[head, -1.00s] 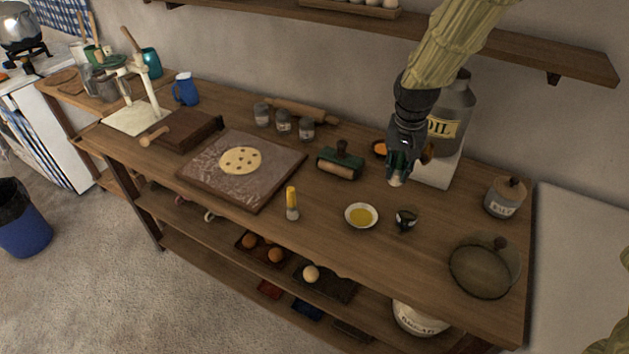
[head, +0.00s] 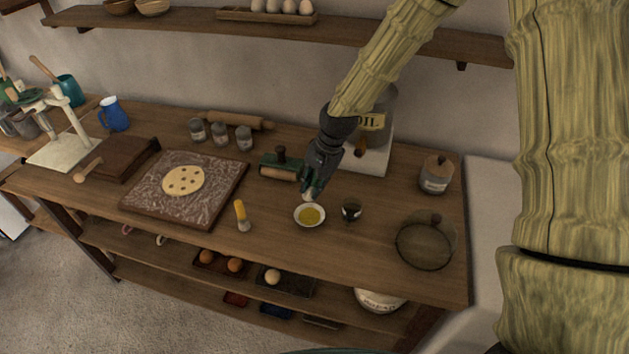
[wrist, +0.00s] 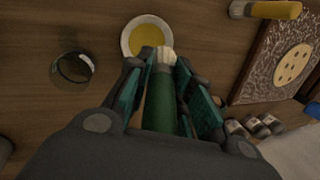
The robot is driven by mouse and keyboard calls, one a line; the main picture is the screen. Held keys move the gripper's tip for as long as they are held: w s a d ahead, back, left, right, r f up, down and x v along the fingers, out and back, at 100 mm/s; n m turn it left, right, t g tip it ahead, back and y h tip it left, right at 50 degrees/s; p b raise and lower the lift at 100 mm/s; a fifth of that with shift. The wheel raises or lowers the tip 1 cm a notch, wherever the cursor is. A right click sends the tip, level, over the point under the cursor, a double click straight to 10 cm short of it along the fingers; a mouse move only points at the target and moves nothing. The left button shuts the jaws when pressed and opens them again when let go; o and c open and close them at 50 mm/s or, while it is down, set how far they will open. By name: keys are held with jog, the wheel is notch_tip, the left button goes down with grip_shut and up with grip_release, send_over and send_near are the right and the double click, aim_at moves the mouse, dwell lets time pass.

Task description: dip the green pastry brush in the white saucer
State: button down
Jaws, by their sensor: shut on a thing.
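The green pastry brush (wrist: 162,102) is held between the fingers of my gripper (wrist: 168,90), its pale bristles pointing away from the palm. In the head view my gripper (head: 312,182) is just behind the white saucer (head: 298,219), with the bristles low near its back rim. The saucer holds yellow oil (head: 310,216). In the wrist view the bristle tip overlaps the near rim of the saucer (wrist: 125,42); I cannot tell whether they touch. Most of the brush is hidden by my gripper in the head view.
A small dark cup (head: 351,211) stands just right of the saucer. A green-framed roller (head: 281,167) and the oil canister (head: 382,120) are behind. A glass lidded dish (head: 425,242) is at right.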

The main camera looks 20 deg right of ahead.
jog(key=shift+s+d+f+m, duration=0.15)
jog(key=shift+f+m, duration=0.15)
jog(key=shift+f, duration=0.05)
jog(key=shift+f+b, duration=2.45)
jog(key=shift+f, duration=0.5)
jog(key=shift+s+f, duration=0.1)
jog(key=shift+f, duration=0.6)
dwell(1.0)
jog(key=shift+r, duration=0.15)
jog(key=shift+r+p, duration=2.75)
jog(key=shift+r, duration=0.65)
